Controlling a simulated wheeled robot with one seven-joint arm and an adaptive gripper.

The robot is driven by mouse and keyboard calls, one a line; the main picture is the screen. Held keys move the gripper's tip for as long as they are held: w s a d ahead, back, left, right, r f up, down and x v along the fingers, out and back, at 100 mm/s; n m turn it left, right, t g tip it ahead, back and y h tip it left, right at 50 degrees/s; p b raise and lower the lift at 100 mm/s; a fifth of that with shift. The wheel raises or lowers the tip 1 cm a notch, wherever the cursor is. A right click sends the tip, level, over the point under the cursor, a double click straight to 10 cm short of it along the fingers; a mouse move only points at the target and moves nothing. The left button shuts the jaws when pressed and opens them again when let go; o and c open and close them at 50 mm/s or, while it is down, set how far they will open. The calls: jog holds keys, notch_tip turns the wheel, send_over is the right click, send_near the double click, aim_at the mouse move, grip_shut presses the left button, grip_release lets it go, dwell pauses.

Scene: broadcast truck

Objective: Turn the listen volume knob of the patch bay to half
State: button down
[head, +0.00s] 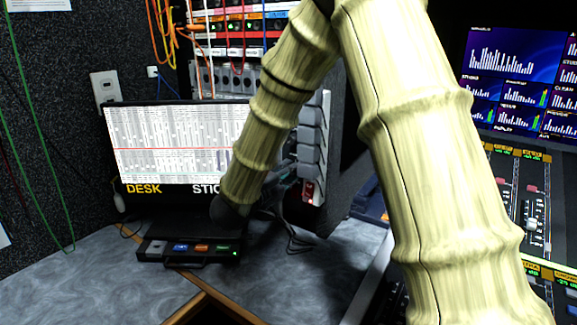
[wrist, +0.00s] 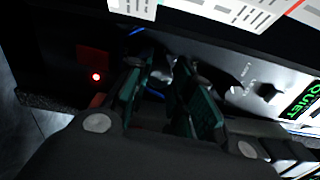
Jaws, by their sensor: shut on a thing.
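In the wrist view my gripper (wrist: 168,85) has its two green-padded fingers closed at a silver panel (wrist: 215,60), which I take for the patch bay. Between them is a small part, mostly hidden, that looks like the listen volume knob; its pointer and setting cannot be read. Another black knob (wrist: 268,92) stands free to the right, beside small blurred lettering. In the head view my gripper (head: 272,198) is a dark shape beyond the end of my arm, low right of the monitor, and the knob is hidden there.
A monitor (head: 165,140) marked DESK stands behind. A black button box (head: 185,250) lies on the grey desk close to the arm. Cabled rack units (head: 245,25) rise at the back. A green QUIET label (wrist: 305,100) and a red light (wrist: 96,77) flank the gripper.

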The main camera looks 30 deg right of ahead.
jog(key=shift+a+n+p, duration=0.1)
jog(key=shift+n+p, duration=2.4)
jog(key=shift+n, duration=0.7)
jog(key=c, duration=1.5)
grip_release()
jog(key=shift+w+f, duration=0.1)
